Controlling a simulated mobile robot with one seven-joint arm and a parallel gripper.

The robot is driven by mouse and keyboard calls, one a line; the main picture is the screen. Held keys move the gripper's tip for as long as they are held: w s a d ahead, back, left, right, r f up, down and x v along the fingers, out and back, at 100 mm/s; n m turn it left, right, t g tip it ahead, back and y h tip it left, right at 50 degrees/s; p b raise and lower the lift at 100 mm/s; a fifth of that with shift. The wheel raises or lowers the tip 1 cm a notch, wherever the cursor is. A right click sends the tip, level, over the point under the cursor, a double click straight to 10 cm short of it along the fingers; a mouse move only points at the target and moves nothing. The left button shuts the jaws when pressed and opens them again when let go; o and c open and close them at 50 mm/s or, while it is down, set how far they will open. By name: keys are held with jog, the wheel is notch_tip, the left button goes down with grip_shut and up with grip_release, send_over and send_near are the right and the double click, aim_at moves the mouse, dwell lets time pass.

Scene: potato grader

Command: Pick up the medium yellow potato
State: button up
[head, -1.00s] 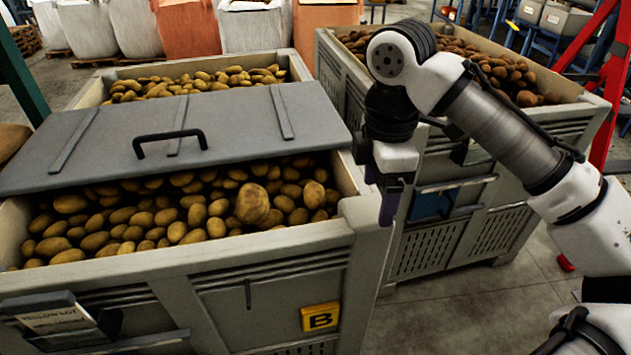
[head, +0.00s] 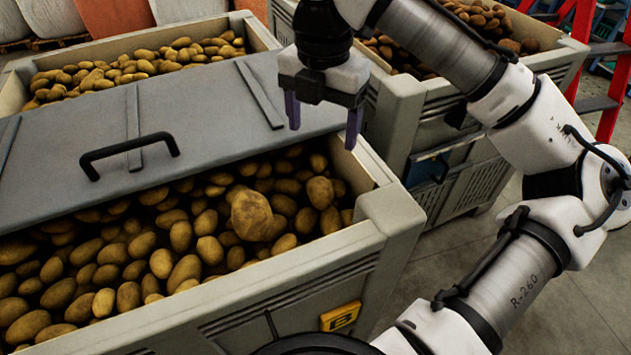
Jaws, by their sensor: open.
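Many yellow potatoes (head: 180,236) of mixed size fill the open front part of the near crate. One larger, rougher, browner potato (head: 252,215) lies on top of the heap. A medium yellow potato (head: 320,192) lies to its upper right, near the crate's right wall; several others look alike, so I cannot tell which is the task's one. My gripper (head: 323,128) is open and empty. Its dark fingers point down above the crate's right side, by the lid's right end, apart from the potatoes.
A grey lid (head: 55,165) with a black handle (head: 128,152) covers the crate's middle. The near crate's rim (head: 300,262) stands in front, with a yellow "B" tag (head: 340,316). A second crate (head: 408,95) of browner potatoes stands behind right. A red ladder (head: 614,90) is at far right.

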aim_at(320, 184)
notch_tip(320, 184, down, 14)
jog(key=shift+r+b, duration=0.1)
jog(key=shift+b, duration=0.25)
jog(key=shift+c, duration=0.2)
jog(key=c, duration=1)
jog(key=shift+c, duration=0.2)
